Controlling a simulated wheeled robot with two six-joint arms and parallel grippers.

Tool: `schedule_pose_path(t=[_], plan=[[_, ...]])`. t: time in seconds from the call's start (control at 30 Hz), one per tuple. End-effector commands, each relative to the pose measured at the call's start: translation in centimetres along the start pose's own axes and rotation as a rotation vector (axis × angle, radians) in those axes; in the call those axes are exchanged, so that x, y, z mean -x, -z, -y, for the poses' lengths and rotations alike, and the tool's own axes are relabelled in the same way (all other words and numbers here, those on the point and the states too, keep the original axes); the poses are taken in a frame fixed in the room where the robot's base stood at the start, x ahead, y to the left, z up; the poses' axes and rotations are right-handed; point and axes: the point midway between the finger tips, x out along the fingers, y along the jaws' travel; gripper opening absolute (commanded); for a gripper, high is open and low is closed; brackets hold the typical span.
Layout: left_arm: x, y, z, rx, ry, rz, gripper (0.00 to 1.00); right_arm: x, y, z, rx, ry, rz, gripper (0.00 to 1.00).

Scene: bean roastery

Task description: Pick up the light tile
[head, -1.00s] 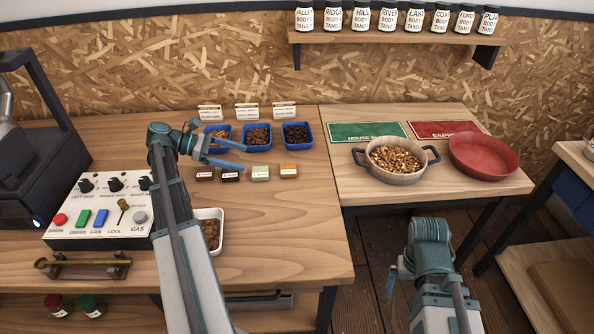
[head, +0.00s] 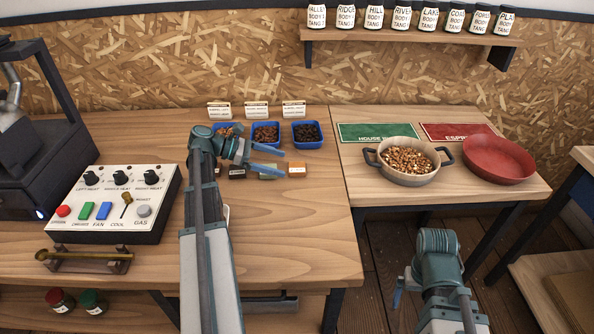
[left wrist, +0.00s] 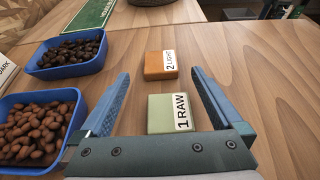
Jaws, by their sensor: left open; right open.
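The light tile, orange with a white label reading "2 LIGHT", lies on the left table (head: 297,169); it also shows in the left wrist view (left wrist: 161,66). My left gripper (head: 281,162) is open and empty. In the left wrist view, its fingertips point toward the light tile, which lies just beyond them. A pale green tile labelled "1 RAW" (left wrist: 168,112) lies between the open fingers, nearer the palm. My right gripper (head: 400,290) is away from the tiles, low at the right; its fingers are mostly hidden.
Blue trays of beans (head: 307,143) stand behind the tiles. Dark tiles (head: 237,173) lie to the left, partly behind my arm. A control box (head: 110,235) stands further left. A pot of beans (head: 407,181) and a red bowl (head: 499,178) stand on the right table.

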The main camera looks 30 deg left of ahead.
Motion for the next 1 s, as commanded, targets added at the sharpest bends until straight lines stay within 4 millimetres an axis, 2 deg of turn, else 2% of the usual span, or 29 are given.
schedule_pose_path(t=[0.23,0.5,0.57,1.0], plan=[[-3.8,0.3,0.2,-0.002,0.002,0.0,1.0,-1.7,0.1,0.2,0.0,0.0,0.0,1.0],[-4.2,0.0,0.1,0.0,0.0,0.0,1.0,-1.6,0.1,0.2,0.0,0.0,0.0,1.0],[-4.2,0.0,0.1,0.0,0.0,0.0,0.91,-1.6,0.1,0.2,0.0,0.0,0.0,1.0],[-4.2,0.1,0.1,0.0,0.0,0.0,0.12,-1.6,0.1,0.2,0.0,0.0,0.0,1.0]])
